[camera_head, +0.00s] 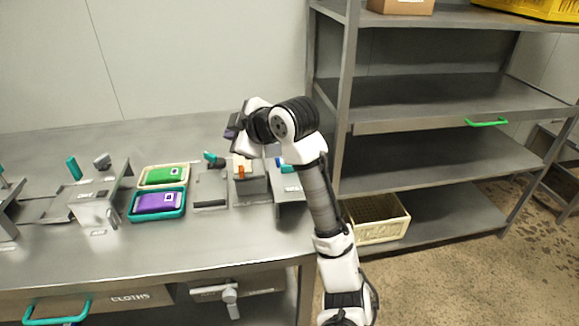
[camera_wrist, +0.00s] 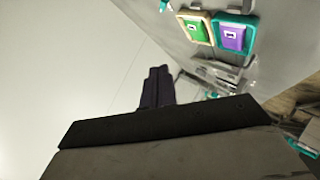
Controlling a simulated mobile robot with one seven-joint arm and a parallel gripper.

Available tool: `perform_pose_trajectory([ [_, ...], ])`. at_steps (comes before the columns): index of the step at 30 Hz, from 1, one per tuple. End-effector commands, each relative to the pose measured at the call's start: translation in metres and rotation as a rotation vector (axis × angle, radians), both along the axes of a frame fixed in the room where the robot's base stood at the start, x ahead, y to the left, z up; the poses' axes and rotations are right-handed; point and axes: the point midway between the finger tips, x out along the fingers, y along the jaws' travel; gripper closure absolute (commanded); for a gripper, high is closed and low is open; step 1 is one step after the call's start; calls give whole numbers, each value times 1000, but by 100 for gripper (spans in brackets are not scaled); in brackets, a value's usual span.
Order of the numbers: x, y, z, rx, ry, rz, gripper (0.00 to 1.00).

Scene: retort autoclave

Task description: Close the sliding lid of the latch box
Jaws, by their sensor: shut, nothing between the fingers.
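My gripper (camera_head: 233,131) is raised above the back of the steel bench, pointing left in the head view. Its dark fingers (camera_wrist: 157,88) are together and empty in the wrist view. Below the gripper stands a small grey box with an orange tab (camera_head: 241,172) and a pale top, near the bench's right end. I cannot tell for sure that this is the latch box, or how far its lid is open. My arm hides part of this area. The gripper is apart from everything on the bench.
Left of it lies a grey plate fixture (camera_head: 210,188) with a teal handle. A green pack (camera_head: 166,175) and a purple pack (camera_head: 158,203) lie in trays. A grey lever fixture (camera_head: 98,207) stands further left. Steel shelves (camera_head: 440,125) rise at right. The air around the gripper is free.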

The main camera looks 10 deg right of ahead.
Motion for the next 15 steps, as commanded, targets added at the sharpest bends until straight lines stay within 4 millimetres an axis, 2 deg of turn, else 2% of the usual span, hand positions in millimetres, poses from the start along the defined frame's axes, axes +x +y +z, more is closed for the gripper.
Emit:
perform_pose_trajectory([
  [1, -7, -42, -8, -55, 62, -20, 100],
  [3, -22, -87, -20, -122, 151, -16, 100],
  [6, -47, -137, -31, -188, 252, 1, 100],
  [10, -71, -173, -37, -232, 331, 22, 100],
  [12, -77, -181, -40, -242, 350, 31, 100],
  [15, -77, -181, -45, -245, 359, 37, 100],
])
